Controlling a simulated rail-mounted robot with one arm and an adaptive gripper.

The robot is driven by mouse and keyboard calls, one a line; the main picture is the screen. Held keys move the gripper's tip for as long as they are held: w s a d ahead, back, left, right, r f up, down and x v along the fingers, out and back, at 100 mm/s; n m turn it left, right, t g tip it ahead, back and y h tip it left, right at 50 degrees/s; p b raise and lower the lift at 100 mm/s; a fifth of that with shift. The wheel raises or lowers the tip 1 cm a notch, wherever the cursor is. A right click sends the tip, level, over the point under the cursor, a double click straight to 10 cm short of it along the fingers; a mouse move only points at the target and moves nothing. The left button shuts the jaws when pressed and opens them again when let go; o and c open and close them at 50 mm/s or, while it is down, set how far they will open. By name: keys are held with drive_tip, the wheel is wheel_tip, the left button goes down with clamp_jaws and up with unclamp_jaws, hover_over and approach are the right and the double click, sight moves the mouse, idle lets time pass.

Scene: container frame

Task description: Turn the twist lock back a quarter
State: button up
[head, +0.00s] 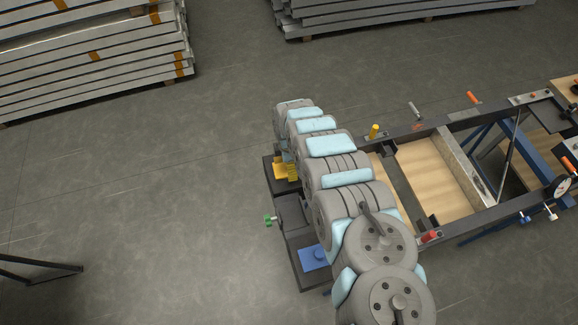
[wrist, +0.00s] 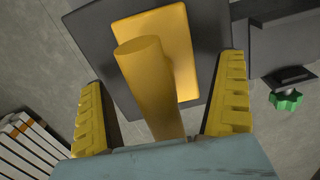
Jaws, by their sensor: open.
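A yellow twist lock, seen as a round upright post (wrist: 148,85) on a yellow plate (wrist: 185,40), stands on a dark base in the wrist view. My gripper (wrist: 163,78) is open, with one ridged yellow finger on each side of the post. Gaps show between the post and both fingers, so neither appears to touch it. The post's lower end in the picture runs down close to my gripper's palm. In the head view, yellow parts (head: 286,169) show beside my arm's end; which are fingers and which are lock is too small to tell.
A green star knob (head: 270,221) sticks out left of the dark frame; it also shows in the wrist view (wrist: 287,101). A blue block (head: 313,257) sits lower on that frame. A frame (head: 405,133) with clamps stands at right. Stacked beams (head: 95,60) lie at upper left.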

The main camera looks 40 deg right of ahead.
drive_tip(key=shift+s+a+f, duration=0.1)
drive_tip(key=shift+a+f, duration=0.05)
drive_tip(key=shift+f, duration=0.8)
drive_tip(key=shift+f, duration=0.1)
drive_tip(key=c, duration=1.3)
